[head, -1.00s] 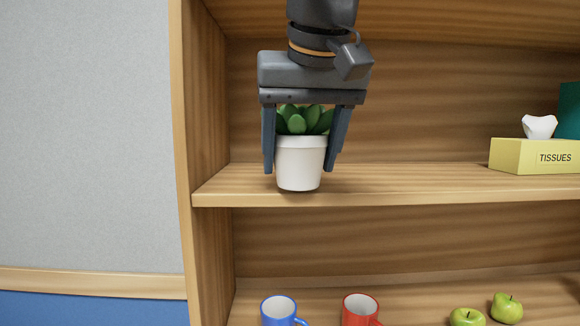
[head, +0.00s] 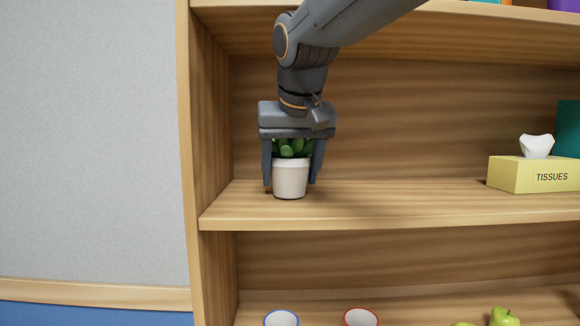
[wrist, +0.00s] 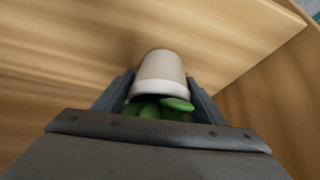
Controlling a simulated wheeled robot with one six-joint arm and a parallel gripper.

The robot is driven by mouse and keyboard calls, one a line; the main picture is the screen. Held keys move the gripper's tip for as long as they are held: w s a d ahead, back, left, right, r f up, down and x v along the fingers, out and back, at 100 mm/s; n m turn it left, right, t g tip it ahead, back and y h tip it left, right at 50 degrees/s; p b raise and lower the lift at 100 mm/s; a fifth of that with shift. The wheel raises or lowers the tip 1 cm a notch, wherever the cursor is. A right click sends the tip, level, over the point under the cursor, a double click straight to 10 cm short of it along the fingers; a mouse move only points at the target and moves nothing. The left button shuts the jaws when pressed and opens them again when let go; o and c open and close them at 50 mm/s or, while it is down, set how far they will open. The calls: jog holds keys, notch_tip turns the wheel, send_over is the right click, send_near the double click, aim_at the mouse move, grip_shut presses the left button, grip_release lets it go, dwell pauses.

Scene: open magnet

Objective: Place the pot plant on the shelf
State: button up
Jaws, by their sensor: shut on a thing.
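The pot plant (head: 290,180) is a white pot with green succulent leaves. It is upright at the left part of the middle shelf (head: 400,203), with its base at or just above the board; I cannot tell if it touches. My gripper (head: 292,180) points down from above, with one finger on each side of the pot, shut on it. In the wrist view the pot (wrist: 162,72) sits between the two fingers, its leaves (wrist: 160,108) partly hidden by the gripper body.
A yellow tissue box (head: 535,175) and a teal object (head: 568,130) stand on the same shelf at the right. The left side wall (head: 212,140) is close to my gripper. The shelf between is clear.

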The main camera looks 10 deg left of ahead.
jog(key=shift+f, duration=0.1)
jog(key=o, duration=1.4)
jog(key=shift+o, duration=0.2)
jog(key=shift+r, duration=0.3)
jog(key=s+d+b, duration=0.1)
jog(key=s, duration=0.2)
jog(key=s+d+b, duration=0.1)
jog(key=s, duration=0.2)
jog(key=s+d+b, duration=0.2)
jog(key=s, duration=0.1)
jog(key=shift+s+r, duration=0.3)
jog(key=shift+s, duration=0.1)
jog(key=shift+s+d+r+p, duration=0.2)
jog(key=shift+s+p, duration=0.1)
jog(key=shift+p, duration=0.5)
jog(key=shift+s+d+f+p, duration=0.15)
jog(key=shift+s+p, duration=0.55)
jog(key=shift+p, duration=0.15)
